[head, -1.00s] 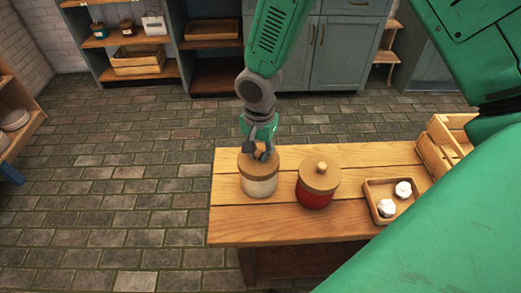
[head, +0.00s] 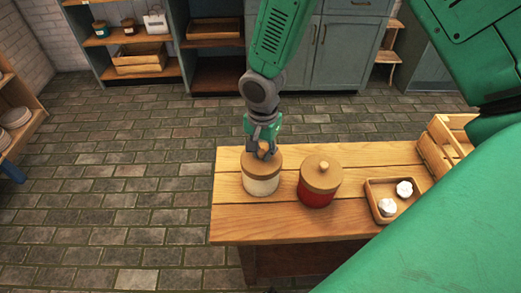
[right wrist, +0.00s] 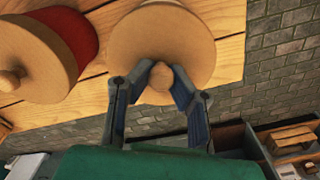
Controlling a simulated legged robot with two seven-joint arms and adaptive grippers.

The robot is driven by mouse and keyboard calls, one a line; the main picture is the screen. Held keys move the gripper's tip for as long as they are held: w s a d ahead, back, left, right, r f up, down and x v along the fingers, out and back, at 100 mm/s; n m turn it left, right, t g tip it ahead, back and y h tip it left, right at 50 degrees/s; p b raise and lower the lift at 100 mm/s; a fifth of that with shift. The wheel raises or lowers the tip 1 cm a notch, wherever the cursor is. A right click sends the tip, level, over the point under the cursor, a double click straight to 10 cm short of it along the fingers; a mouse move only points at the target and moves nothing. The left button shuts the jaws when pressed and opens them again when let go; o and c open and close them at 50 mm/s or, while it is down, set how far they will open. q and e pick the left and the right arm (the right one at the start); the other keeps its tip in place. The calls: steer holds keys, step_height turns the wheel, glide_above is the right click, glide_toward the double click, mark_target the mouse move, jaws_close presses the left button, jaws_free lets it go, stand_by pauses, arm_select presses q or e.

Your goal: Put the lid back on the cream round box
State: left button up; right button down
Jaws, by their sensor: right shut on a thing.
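The cream round box (head: 261,186) stands upright near the left end of the wooden table. Its wooden lid (head: 271,164) lies level across its top, with no clear gap showing in the head view. My right gripper (head: 263,151) points down from above and is shut on the lid's round knob. The right wrist view shows the two fingers on either side of the knob (right wrist: 158,84), above the lid's broad disc (right wrist: 165,35). The lid hides the box in that view. My left gripper is not in view.
A red round box (head: 316,195) with its own knobbed lid stands close to the right. Further right are a wooden tray (head: 377,209) with two white pieces and a wooden crate (head: 436,153). The table's left edge is near the cream box.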

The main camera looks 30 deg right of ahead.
steer(key=shift+a+p, duration=0.1)
steer(key=shift+p, duration=0.2)
stand_by(0.7)
steer(key=c, duration=1)
jaws_free()
steer(key=shift+o, duration=0.2)
steer(key=shift+r+p, duration=3.4)
steer(key=shift+r, duration=0.1)
jaws_close()
